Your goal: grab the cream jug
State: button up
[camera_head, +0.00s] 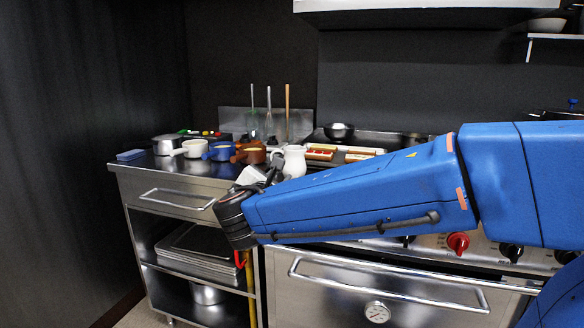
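The cream jug (294,159), off-white with a rounded body, stands on the steel counter beside the stove. Its lower part is hidden behind my blue arm. My gripper (274,168) is small and dark in the picture, at the jug's left side and in front of it. I cannot tell whether the fingers touch the jug or whether they are open or shut.
Left of the jug stand a brown pan (250,154), a blue pan (219,151), a cream pan (193,149) and a steel pot (166,145). A blue block (130,155) lies at the counter's left end. Food trays (321,152) are right of the jug.

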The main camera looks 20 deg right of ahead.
jog(key=w+a+r+n+t, duration=0.2)
jog(key=a, duration=0.2)
jog(key=shift+y, duration=0.3)
jog(key=x, duration=1.6)
jog(key=shift+w+d+f, duration=0.25)
jog(key=shift+w, duration=0.1)
grip_shut()
